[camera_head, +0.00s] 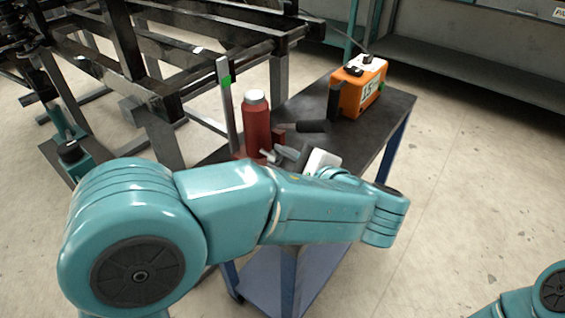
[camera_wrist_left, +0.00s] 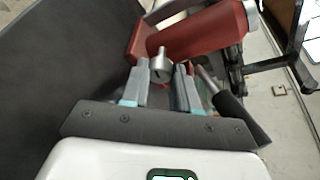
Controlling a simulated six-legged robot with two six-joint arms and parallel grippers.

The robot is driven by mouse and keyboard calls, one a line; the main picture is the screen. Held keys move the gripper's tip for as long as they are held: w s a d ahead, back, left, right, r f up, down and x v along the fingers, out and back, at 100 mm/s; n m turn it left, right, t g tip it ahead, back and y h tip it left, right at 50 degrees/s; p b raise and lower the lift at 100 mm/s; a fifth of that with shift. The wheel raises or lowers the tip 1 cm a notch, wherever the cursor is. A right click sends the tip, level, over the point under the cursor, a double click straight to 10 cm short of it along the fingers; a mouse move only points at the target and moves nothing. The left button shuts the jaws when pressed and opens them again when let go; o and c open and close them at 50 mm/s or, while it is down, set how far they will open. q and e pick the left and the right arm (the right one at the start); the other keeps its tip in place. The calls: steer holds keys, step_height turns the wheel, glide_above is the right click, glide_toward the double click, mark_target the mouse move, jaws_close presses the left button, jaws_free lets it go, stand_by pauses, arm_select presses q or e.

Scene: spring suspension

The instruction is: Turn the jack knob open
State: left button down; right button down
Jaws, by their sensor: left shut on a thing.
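The red bottle jack (camera_head: 257,130) stands upright on the dark top of a cart, its body tilted across the top of the left wrist view (camera_wrist_left: 205,32). A small silver knob (camera_wrist_left: 160,66) sits at the jack's base. My left gripper (camera_head: 279,154) is low beside the jack, partly hidden by my own arm. In the left wrist view its two fingers (camera_wrist_left: 160,80) lie on either side of the knob and are shut on it. The jack's black-gripped handle (camera_head: 311,126) sticks out to the right, just above the gripper. My right gripper is out of view.
An orange box (camera_head: 360,88) stands at the cart's far end. An upright metal bar with a green mark (camera_head: 227,105) rises left of the jack. A dark steel frame (camera_head: 170,60) fills the upper left. The cart top (camera_head: 385,125) is bare at right.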

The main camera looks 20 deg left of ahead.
arm_select(q)
steer(key=c, duration=0.9)
jaws_free()
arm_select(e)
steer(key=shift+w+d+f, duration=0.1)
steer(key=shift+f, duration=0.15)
arm_select(q)
steer(key=shift+o, duration=0.2)
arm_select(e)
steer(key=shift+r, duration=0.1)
